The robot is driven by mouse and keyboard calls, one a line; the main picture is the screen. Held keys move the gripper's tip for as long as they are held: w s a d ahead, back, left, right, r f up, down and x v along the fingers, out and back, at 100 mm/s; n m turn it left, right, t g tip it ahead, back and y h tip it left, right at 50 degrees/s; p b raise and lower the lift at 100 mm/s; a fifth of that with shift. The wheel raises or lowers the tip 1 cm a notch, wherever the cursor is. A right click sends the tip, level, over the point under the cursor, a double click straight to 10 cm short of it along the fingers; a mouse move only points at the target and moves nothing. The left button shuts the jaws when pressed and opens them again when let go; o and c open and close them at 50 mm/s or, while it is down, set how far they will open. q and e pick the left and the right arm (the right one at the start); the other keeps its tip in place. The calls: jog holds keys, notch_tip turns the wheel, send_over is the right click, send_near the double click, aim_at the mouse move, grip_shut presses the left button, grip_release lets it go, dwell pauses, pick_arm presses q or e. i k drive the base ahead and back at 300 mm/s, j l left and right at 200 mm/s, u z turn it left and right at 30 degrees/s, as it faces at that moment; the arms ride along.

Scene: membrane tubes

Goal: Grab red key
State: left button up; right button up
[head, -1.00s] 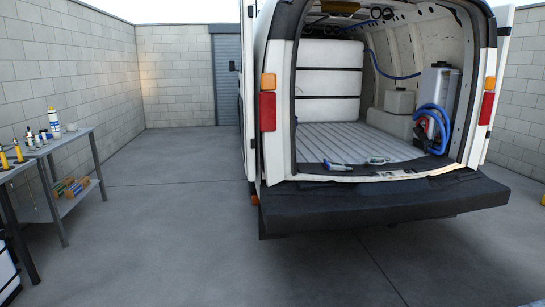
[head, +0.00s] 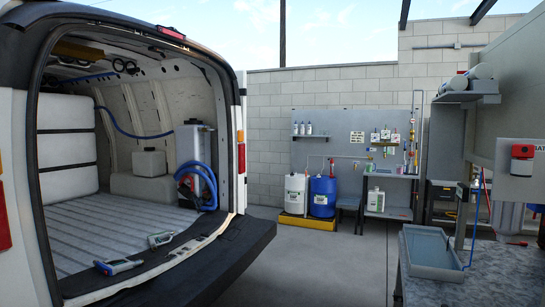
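I cannot pick out a red key for certain in the head view. A small red item (head: 517,243) lies on the speckled workbench top (head: 500,275) at the lower right, too small to identify. A red and dark device (head: 522,151) is fixed to a pale panel above that bench. Neither of my grippers is in view.
The open white van (head: 240,150) fills the left, with two handheld tools (head: 118,266) (head: 160,239) at its rear edge. A grey tray (head: 430,250) sits on the bench. White and blue drums (head: 322,195) stand by the back wall. Concrete floor between is clear.

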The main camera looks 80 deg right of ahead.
aim_at(523, 152)
jog(key=i+z, duration=0.15)
jog(key=z, duration=2.1)
